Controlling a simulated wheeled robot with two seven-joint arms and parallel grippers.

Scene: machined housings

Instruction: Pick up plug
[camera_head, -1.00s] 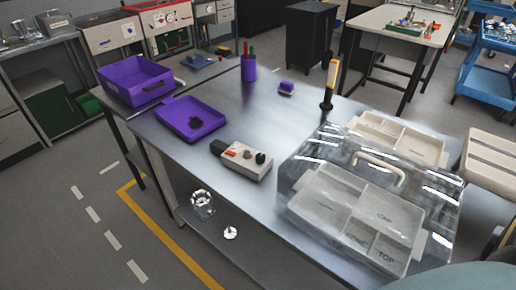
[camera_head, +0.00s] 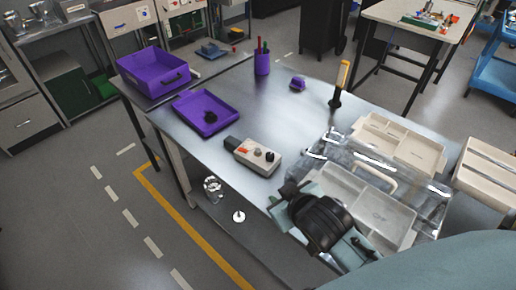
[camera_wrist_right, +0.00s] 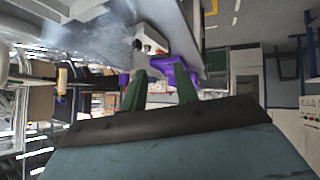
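A small black part (camera_head: 210,117) lies in the shallow purple tray (camera_head: 190,128). A small white round part (camera_head: 239,216) and a pale ring-shaped part (camera_head: 213,186) show beyond the table's near left edge, apparently on a lower shelf. I cannot tell for sure which is the plug. My right gripper (camera_head: 282,202) is over the near table edge, in front of the clear case and apart from these parts. In the right wrist view its two green fingers (camera_wrist_right: 160,90) stand apart with nothing visible between them. My left gripper is not in view.
A grey control box (camera_head: 252,157) lies mid-table. A clear case with a handle and pale organiser trays (camera_head: 400,145) fills the right side. A purple bin (camera_head: 155,78), a purple pen cup (camera_head: 262,63) and a yellow-handled tool (camera_head: 341,80) stand farther back.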

